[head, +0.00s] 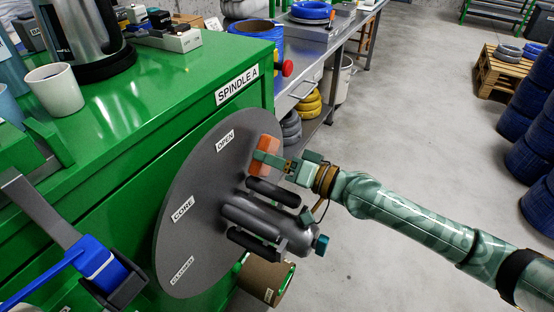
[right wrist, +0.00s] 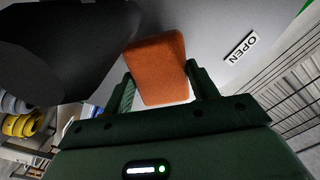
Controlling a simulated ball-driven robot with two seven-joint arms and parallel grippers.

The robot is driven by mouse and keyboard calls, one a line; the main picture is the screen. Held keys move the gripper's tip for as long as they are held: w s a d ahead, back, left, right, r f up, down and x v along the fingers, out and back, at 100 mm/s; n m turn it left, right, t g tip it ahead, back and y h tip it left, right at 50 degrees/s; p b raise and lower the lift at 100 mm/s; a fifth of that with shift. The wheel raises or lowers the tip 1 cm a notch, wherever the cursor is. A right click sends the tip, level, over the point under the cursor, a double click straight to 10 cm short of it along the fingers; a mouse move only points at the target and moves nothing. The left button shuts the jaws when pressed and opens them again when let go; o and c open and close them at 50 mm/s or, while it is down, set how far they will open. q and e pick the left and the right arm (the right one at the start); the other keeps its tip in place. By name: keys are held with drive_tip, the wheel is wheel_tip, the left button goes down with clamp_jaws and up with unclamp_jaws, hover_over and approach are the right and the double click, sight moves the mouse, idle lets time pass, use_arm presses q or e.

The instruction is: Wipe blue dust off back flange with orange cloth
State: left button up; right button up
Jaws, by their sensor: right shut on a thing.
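The back flange (head: 195,225) is a large grey disc standing upright against the side of the green cabinet. It carries "OPEN", "CORE" and a third, small label. A grey hub with dark bars sticks out from its middle. My right gripper (head: 262,157) is at the flange's upper right, shut on the orange cloth (head: 268,150), a folded pad. The cloth also shows between the fingers in the right wrist view (right wrist: 157,70), close to or against the flange face; contact is unclear. I cannot make out blue dust on the visible face. My left gripper does not show clearly.
The green cabinet (head: 120,130) bears a cup (head: 54,90) and a steel pot. The hub (head: 270,225) lies just below my right gripper. A blue-and-grey device (head: 95,262) is at lower left.

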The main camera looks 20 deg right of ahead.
drive_tip(key=shift+x, duration=1.05)
idle(0.4)
